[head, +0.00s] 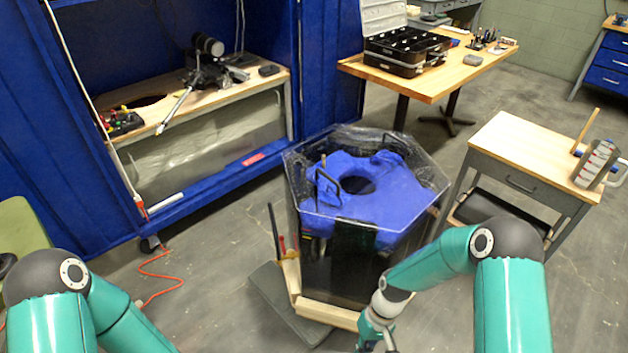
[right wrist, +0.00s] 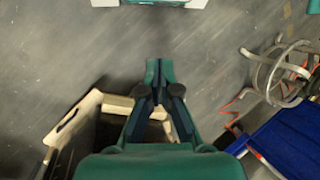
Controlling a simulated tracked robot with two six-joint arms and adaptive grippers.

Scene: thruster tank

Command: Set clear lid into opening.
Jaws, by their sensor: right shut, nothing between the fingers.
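A hexagonal tank (head: 335,265) with dark lower walls stands in the middle of the head view. A clear hexagonal sheet or rim (head: 435,165) shows at its top; I cannot tell whether this is the lid or the tank's wall. A black loop handle (head: 328,188) stands up near its left side. A blue body (head: 395,192) with a round dark opening (head: 358,185) shows through the clear material. My right gripper (right wrist: 158,68) is shut and empty, over the floor beside a wooden-edged frame. My left gripper is out of view.
A wooden base frame (head: 330,313) surrounds the tank's foot. A blue-framed glass tank (head: 215,145) is at left. An orange cord (head: 160,275) lies on the floor.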

